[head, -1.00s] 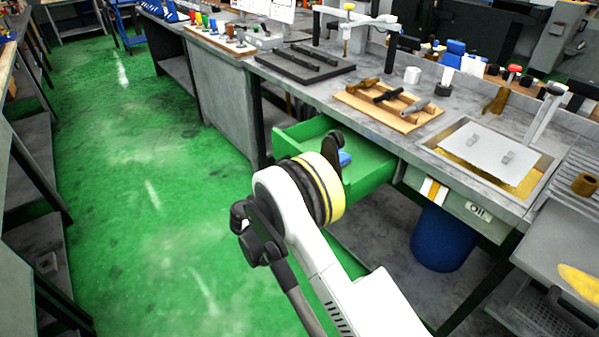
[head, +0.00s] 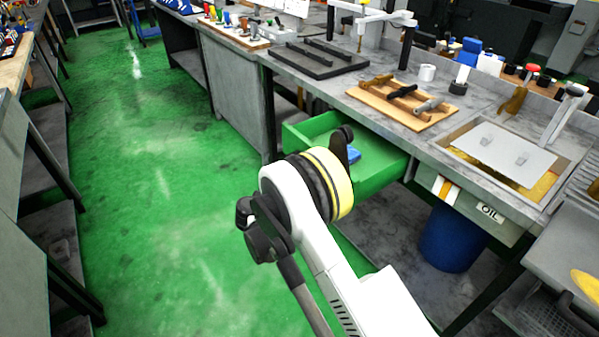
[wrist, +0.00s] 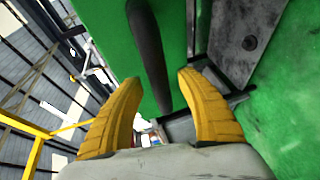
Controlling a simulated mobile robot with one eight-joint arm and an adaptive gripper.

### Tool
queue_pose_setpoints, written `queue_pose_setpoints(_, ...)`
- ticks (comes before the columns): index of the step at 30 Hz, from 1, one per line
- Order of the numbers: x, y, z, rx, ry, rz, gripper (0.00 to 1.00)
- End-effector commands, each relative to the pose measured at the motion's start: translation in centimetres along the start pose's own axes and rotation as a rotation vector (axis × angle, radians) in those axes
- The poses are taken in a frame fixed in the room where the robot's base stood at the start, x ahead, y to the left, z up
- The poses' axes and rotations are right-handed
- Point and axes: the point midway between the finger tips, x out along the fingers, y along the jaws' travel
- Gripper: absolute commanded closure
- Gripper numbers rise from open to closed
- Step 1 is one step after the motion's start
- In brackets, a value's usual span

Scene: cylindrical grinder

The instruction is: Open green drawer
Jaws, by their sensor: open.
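The green drawer (head: 375,168) stands pulled out from under the grey workbench in the head view, with a blue item (head: 354,155) inside. My arm covers part of its front. In the wrist view a green panel (wrist: 105,30), apparently the drawer front, fills the upper middle. A long black handle (wrist: 147,45) runs down it towards the space between my fingers. My gripper (wrist: 160,80) has its two yellow fingers spread apart, one on either side of the handle's lower end. I cannot tell whether either finger touches it. In the head view my wrist hides the fingers.
The workbench top carries a wooden tool board (head: 375,105), a dark tray (head: 312,62) and a white mug (head: 427,73). The green floor (head: 150,230) to the left is clear.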

Motion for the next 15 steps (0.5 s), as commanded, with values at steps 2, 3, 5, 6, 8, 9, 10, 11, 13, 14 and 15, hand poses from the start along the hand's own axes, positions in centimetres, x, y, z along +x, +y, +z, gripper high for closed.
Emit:
queue_pose_setpoints(2,-1.5,0.0,-0.2,-0.001,0.005,0.0,0.55)
queue_pose_setpoints(3,-2.3,0.0,-0.1,-0.001,0.004,0.0,0.55)
queue_pose_setpoints(5,-3.8,0.0,-0.2,-0.001,0.006,0.0,0.55)
queue_pose_setpoints(6,-4.7,0.0,-0.1,0.0,0.005,0.0,0.55)
queue_pose_setpoints(8,-6.1,0.0,-0.2,0.0,0.006,0.0,0.55)
queue_pose_setpoints(9,-6.9,0.0,-0.1,0.0,0.005,0.0,0.55)
queue_pose_setpoints(10,-7.6,0.0,-0.2,0.0,0.006,0.0,0.55)
queue_pose_setpoints(11,-8.1,0.0,-0.1,-0.001,0.005,0.0,0.55)
queue_pose_setpoints(13,-9.3,0.0,-0.1,-0.001,0.005,0.0,0.55)
queue_pose_setpoints(14,-9.7,0.0,-0.1,-0.001,0.005,0.0,0.55)
queue_pose_setpoints(15,-10.1,0.0,-0.1,-0.001,0.003,0.0,0.55)
